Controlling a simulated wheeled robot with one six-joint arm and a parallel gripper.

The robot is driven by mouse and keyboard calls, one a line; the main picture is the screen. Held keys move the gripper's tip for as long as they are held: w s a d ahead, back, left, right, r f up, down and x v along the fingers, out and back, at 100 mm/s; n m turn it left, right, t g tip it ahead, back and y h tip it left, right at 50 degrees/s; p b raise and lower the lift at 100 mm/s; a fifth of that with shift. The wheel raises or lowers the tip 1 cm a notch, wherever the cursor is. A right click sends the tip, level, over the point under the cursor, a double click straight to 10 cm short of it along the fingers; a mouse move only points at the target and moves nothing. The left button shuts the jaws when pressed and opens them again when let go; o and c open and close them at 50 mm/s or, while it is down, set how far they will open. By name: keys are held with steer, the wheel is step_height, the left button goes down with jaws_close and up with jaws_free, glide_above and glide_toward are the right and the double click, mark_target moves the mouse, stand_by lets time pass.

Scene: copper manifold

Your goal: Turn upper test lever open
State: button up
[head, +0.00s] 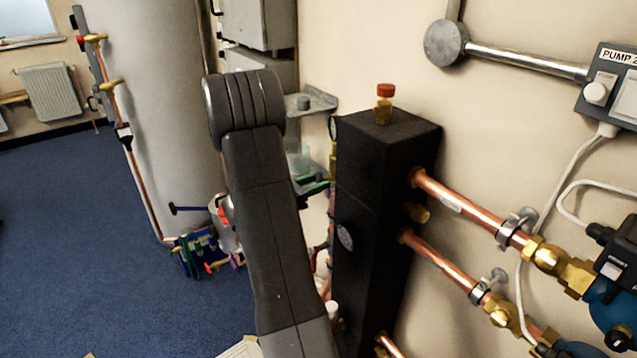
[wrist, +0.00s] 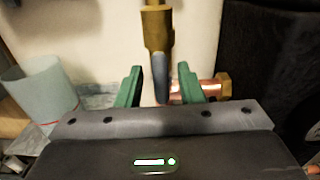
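In the wrist view, a brass valve body (wrist: 157,28) is at the top middle, with a narrow grey lever-like piece (wrist: 160,75) hanging below it. I cannot tell for sure that this is the upper test lever. My gripper (wrist: 158,82) has two green fingers standing apart, one on each side of the grey piece. A gap shows on both sides, and I see no clear contact. In the head view my arm hides most of this spot.
A copper stub with a brass end (wrist: 222,86) lies just right of the fingers. A translucent beaker (wrist: 42,85) stands at left. The black insulated manifold (head: 387,170) rises right of my arm, with copper pipes (head: 465,203) beyond. Blue floor (head: 75,240) is open at left.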

steer(key=b+v, duration=0.1)
steer(key=v, duration=1.1)
steer(key=shift+s+a+b, duration=0.15)
steer(key=shift+a+b, duration=0.1)
steer(key=shift+b, duration=0.1)
steer(key=shift+d, duration=0.1)
steer(key=p+x, duration=0.2)
steer(key=x, duration=1.1)
steer(key=shift+w+d, duration=0.2)
steer(key=shift+d, duration=0.1)
steer(key=shift+a, duration=0.15)
